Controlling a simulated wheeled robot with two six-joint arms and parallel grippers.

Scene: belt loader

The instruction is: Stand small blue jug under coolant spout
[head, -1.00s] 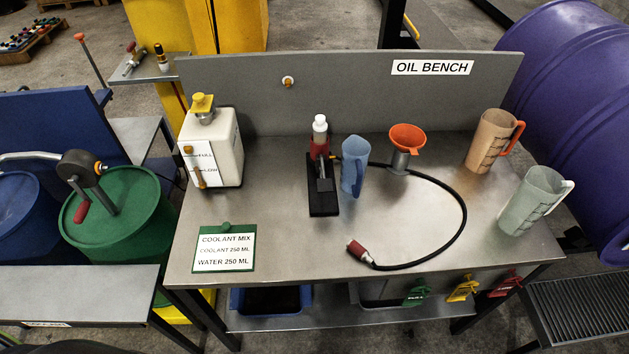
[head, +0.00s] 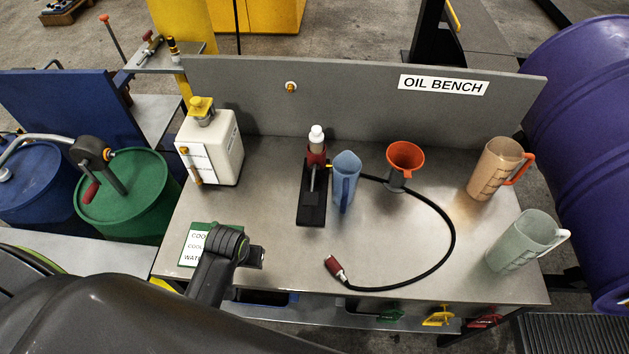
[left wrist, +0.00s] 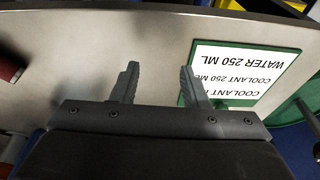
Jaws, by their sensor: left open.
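The small blue jug (head: 346,185) stands upright on the oil bench, just right of a black stand with a red-and-white bottle. A crank pump (head: 92,150) sits on the green drum (head: 135,195), and its pale curved pipe (head: 35,142) reaches left over a blue drum (head: 32,200). I cannot tell whether this pipe is the coolant spout. My left gripper (head: 256,257) is over the bench's front left, apart from the jug and partly covering the coolant mix card. In the left wrist view its fingers (left wrist: 158,78) are apart and empty. My right gripper is out of view.
The coolant mix card (left wrist: 228,68) lies by the left gripper. A white canister (head: 215,155), the black stand (head: 313,205), an orange funnel (head: 405,157), a black hose (head: 452,225), an orange-handled jug (head: 493,170) and a pale green jug (head: 520,243) are on the bench (head: 270,210).

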